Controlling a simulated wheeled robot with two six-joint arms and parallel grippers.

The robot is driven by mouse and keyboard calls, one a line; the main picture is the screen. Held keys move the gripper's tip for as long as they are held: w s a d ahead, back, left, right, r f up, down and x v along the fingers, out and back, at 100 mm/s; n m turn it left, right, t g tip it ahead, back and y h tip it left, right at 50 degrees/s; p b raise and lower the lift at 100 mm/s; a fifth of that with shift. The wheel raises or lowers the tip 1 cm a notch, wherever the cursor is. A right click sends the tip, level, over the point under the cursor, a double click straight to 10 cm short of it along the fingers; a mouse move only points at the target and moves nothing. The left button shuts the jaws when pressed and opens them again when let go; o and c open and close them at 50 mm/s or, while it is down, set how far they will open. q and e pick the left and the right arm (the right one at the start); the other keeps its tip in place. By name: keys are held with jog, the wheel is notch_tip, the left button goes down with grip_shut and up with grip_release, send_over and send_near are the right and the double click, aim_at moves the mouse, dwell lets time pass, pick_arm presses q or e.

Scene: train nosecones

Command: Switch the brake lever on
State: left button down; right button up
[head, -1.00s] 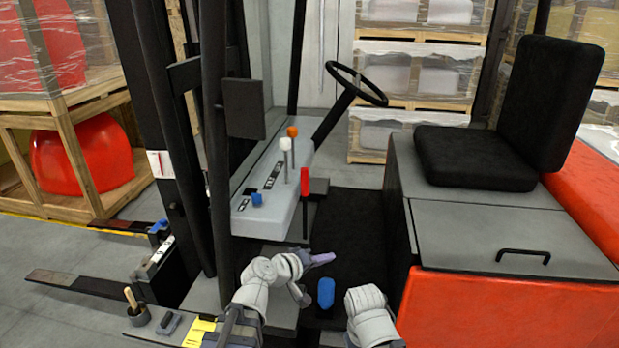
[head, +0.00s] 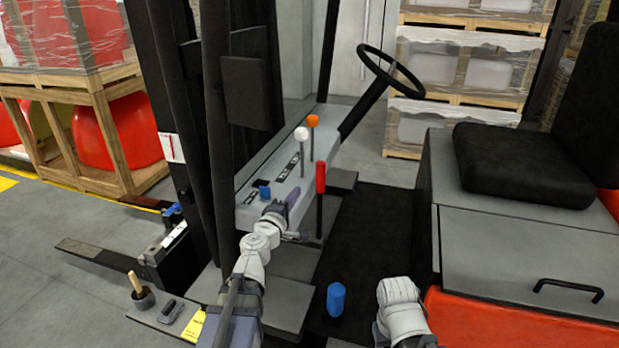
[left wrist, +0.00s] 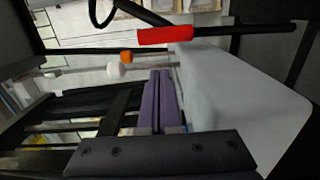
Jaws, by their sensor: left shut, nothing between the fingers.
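A lever with a red grip (head: 320,178) on a dark shaft stands upright beside the grey console; it seems to be the brake lever. The red grip also shows near the top of the left wrist view (left wrist: 165,35), with its shaft running right. My left gripper (head: 293,195), with purple fingers, is at the console's edge, left of and slightly below the red grip, and apart from it. In the left wrist view the fingers (left wrist: 158,72) are shut together and empty. Part of my right arm shows at the bottom right, but its fingers are hidden.
The console (head: 250,210) carries a white knob (head: 301,133), an orange knob (head: 313,121) and a small blue knob (head: 265,193). A steering wheel (head: 390,72) is behind. A black seat (head: 520,165) stands right. A blue object (head: 336,299) is on the floor.

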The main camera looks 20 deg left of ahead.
aim_at(308, 189)
pick_arm(q)
jog(key=w, duration=0.6)
jog(key=w+d, duration=0.1)
jog(key=w, duration=0.3)
dwell(0.4)
